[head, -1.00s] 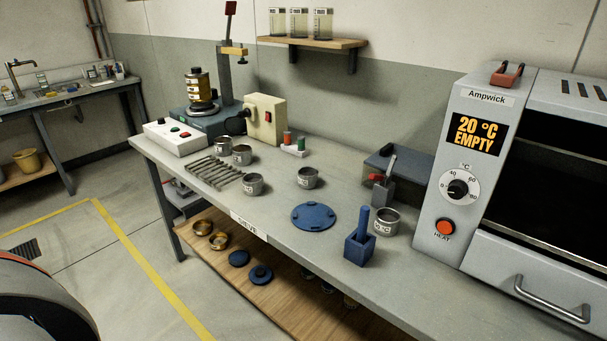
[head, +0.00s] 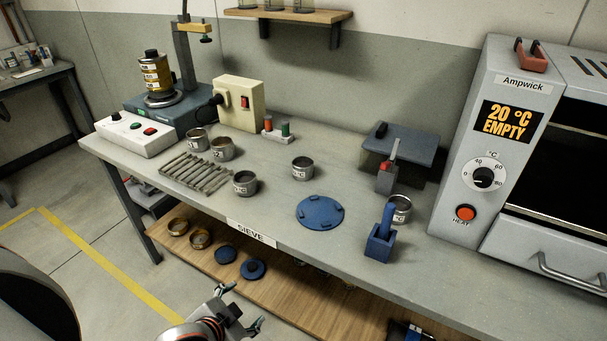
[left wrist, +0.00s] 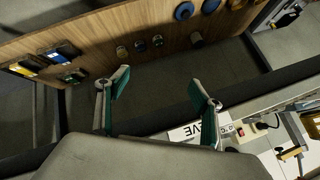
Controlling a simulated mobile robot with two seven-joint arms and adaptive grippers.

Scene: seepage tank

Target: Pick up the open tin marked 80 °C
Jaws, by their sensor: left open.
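Several open metal tins stand upright on the bench in the head view: one at the back left (head: 197,140), one beside it (head: 222,150), one near the front edge (head: 244,184), one in the middle (head: 302,169) and one by the blue holder (head: 399,212). Their labels are too small to read surely, so I cannot tell which is marked 80 °C. My left gripper (head: 240,308) is open and empty, in front of the bench and apart from the tins. Its spread fingers also show in the left wrist view (left wrist: 160,88). My right gripper is not in view.
The bench (head: 300,240) has a slotted rack (head: 196,174), a blue disc (head: 320,211) and a blue holder (head: 379,245). The oven (head: 475,150) stands right. A wooden lower shelf (head: 290,295) holds brass rings and blue lids. The front middle bench top is clear.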

